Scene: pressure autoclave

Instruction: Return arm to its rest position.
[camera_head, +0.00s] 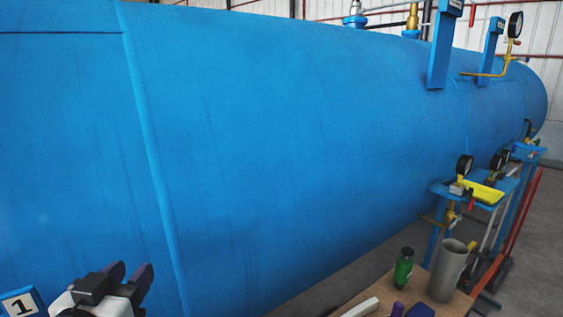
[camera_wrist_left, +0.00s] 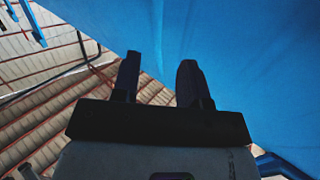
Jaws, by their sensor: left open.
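My left gripper (camera_head: 128,272) is at the bottom left of the head view, in front of the large blue autoclave vessel (camera_head: 290,140). Its two dark fingers are apart, with nothing between them. In the left wrist view the gripper (camera_wrist_left: 160,80) points up with its fingers spread, the blue vessel (camera_wrist_left: 260,60) behind it. Whether the fingers touch the vessel cannot be told, but none appears pressed on it. My right gripper does not show clearly; a dark purple shape at the bottom edge of the head view is too cut off to identify.
A wooden table (camera_head: 455,302) at the bottom right bears a green bottle (camera_head: 403,270), a grey cylinder (camera_head: 447,272) and a white block (camera_head: 360,308). Beyond it are a blue stand with gauges (camera_head: 464,168) and a yellow tray (camera_head: 480,191). A sign numbered 1 (camera_head: 20,304) is at the lower left.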

